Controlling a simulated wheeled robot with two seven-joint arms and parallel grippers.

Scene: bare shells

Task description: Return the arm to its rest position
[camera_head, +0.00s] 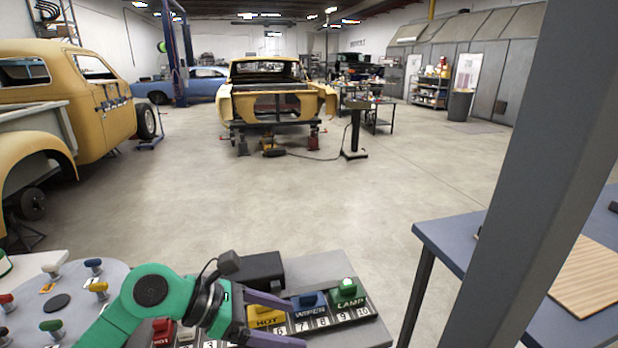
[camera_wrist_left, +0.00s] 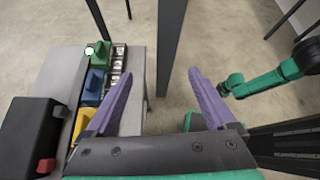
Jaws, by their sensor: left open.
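My left arm, green with a black wrist, reaches in from the lower left in the head view. Its left gripper (camera_head: 297,324) has two purple fingers spread apart with nothing between them; the left wrist view shows the same empty gap (camera_wrist_left: 160,76). The gripper is beside the switch panel, over its front part, and partly covers it.
The panel holds a yellow HOT switch (camera_head: 265,317), a blue WIPER switch (camera_head: 309,303) and a green LAMP switch (camera_head: 347,292) with a bright green light. A black box (camera_head: 262,270) stands behind. A round plate with coloured knobs (camera_head: 100,280) lies left. A blue table (camera_head: 450,243) stands right.

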